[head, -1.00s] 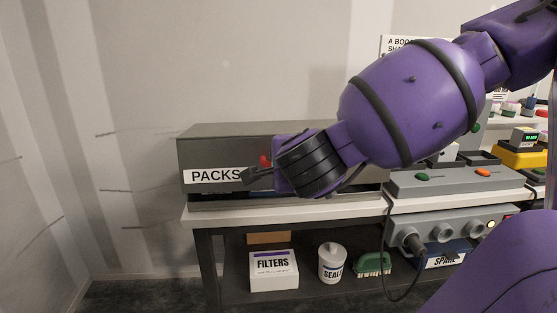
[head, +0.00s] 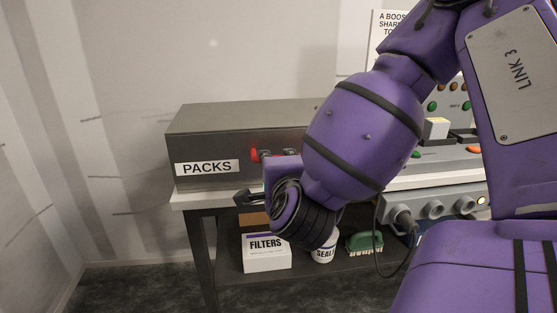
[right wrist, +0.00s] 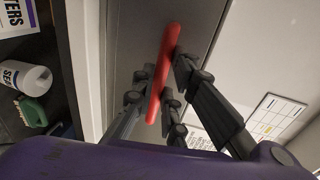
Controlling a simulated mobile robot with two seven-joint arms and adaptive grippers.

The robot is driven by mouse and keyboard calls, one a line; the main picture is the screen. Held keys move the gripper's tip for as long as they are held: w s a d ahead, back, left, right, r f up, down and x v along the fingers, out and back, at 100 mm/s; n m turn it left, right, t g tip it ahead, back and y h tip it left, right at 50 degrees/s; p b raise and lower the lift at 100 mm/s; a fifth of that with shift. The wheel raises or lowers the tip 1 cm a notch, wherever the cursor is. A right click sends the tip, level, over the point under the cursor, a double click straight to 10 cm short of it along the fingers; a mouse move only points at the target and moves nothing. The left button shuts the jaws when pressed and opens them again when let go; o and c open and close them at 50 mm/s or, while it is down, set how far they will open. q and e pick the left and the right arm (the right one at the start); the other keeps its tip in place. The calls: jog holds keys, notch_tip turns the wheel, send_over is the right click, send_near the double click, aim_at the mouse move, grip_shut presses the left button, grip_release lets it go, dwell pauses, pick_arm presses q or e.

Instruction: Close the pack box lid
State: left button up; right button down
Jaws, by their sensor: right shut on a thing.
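The pack box (head: 200,150) is a long grey box with a white PACKS label, on the left end of the bench. Its grey top (head: 240,115) looks flat, and I see no gap on the visible left side; the right part is hidden behind my arm. A red handle (head: 254,155) is at its front, and it shows as a red bar in the right wrist view (right wrist: 165,65). My right gripper (right wrist: 160,85) is shut on the red handle, with dark fingers on both sides of it. In the head view the gripper (head: 277,154) is partly hidden by my wrist. My left gripper is not in view.
Under the bench a shelf holds a FILTERS box (head: 266,254), a white SEALS tub (head: 323,249) and a green brush (head: 364,243). A grey unit with knobs (head: 435,210) is right of the box. The wall left of the bench is clear.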

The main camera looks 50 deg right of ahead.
jog(key=shift+s+f+g, duration=0.15)
jog(key=shift+s+f, duration=0.15)
jog(key=shift+f, duration=0.35)
jog(key=shift+s+f+g, duration=0.15)
jog(key=shift+s+f, duration=0.1)
jog(key=shift+f, duration=0.4)
jog(key=c, duration=1.9)
grip_release()
jog(key=shift+c, duration=0.2)
jog(key=shift+o, duration=0.7)
jog(key=shift+w+f, duration=0.2)
jog(key=shift+w, duration=0.15)
jog(key=shift+r, duration=0.1)
jog(key=shift+r, duration=0.1)
